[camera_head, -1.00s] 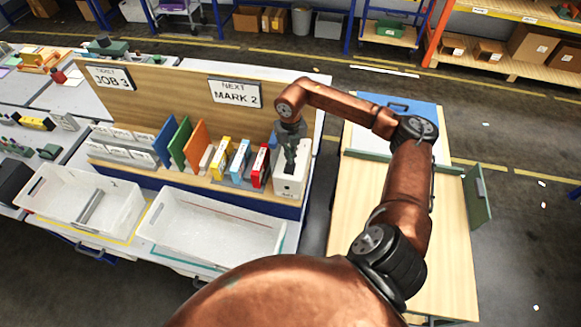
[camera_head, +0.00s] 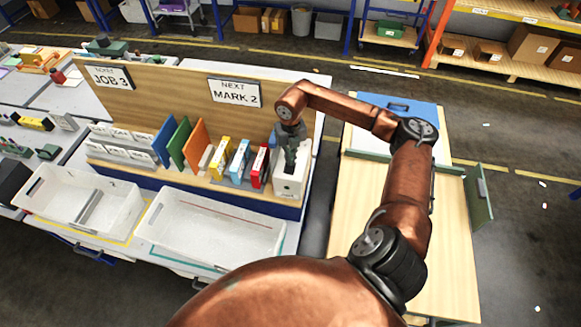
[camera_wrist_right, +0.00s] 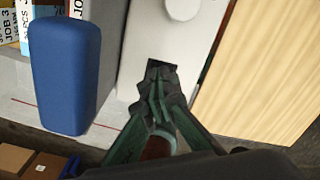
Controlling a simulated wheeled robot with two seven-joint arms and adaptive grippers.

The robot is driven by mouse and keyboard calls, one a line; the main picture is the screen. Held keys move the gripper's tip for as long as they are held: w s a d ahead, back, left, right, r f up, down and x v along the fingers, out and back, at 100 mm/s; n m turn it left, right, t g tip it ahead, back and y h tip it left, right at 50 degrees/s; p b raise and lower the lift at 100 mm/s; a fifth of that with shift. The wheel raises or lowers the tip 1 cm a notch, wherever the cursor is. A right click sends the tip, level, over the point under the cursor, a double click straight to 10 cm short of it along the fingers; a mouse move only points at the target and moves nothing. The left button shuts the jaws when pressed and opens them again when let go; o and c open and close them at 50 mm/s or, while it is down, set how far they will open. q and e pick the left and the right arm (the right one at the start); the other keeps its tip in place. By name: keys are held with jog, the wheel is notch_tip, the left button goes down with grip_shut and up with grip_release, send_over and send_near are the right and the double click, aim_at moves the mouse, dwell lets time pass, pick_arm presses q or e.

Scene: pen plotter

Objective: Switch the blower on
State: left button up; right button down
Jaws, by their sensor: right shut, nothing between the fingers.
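The blower appears to be the white box (camera_head: 290,185) at the right end of the bench. In the right wrist view its white face (camera_wrist_right: 135,60) carries a round white knob (camera_wrist_right: 182,8) and a small dark square recess, probably the switch. My right gripper (camera_head: 289,166) reaches down at the box. Its fingers are shut and empty. In the right wrist view the fingertips (camera_wrist_right: 161,80) are over the dark recess and hide part of it. I cannot tell whether they touch it or how the switch is set. My left gripper is out of view.
A blue rounded block (camera_wrist_right: 70,75) is close beside the fingers in the right wrist view. Coloured folders and boxed pens (camera_head: 260,166) stand left of the white box. Two white bins (camera_head: 212,250) are in front. A wooden table (camera_head: 440,240) is at the right.

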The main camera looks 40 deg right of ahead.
jog(key=shift+f, duration=0.25)
jog(key=shift+r, duration=0.1)
jog(key=shift+r+p, duration=1.45)
jog(key=shift+r, duration=1.95)
